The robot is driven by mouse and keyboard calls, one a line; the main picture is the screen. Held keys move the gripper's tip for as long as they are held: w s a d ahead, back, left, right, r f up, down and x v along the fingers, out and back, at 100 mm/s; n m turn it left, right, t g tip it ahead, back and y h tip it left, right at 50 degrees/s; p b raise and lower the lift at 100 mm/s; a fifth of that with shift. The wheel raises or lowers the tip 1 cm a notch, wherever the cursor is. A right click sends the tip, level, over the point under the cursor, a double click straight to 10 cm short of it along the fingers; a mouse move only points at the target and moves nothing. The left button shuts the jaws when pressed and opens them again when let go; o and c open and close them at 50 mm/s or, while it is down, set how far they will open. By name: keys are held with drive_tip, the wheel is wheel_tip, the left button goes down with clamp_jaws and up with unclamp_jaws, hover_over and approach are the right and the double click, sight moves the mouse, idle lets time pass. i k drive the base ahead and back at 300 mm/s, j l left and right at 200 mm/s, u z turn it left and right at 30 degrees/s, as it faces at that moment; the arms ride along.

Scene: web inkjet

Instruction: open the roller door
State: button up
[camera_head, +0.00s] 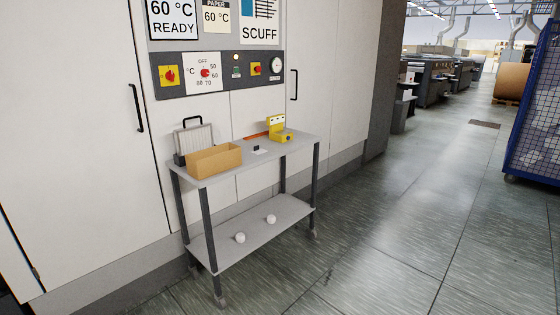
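No roller door can be made out for certain in the head view. A pale cabinet wall fills the left and middle, with a large flat panel (70,110) at the left. That panel has a dark vertical bar handle (136,108). A second pale panel (335,75) to the right has a similar dark handle (294,85). Both panels look closed. My gripper is not in this view.
A grey two-shelf cart (255,163) stands against the cabinet, carrying a cardboard box (214,161) and a yellow device (279,130). A control panel (217,72) is above it. A blue mesh cage (537,115) stands at right. Open floor (400,210) lies between.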

sight(310, 32)
drive_tip(key=i+z, duration=0.2)
drive_tip(key=i, duration=2.4)
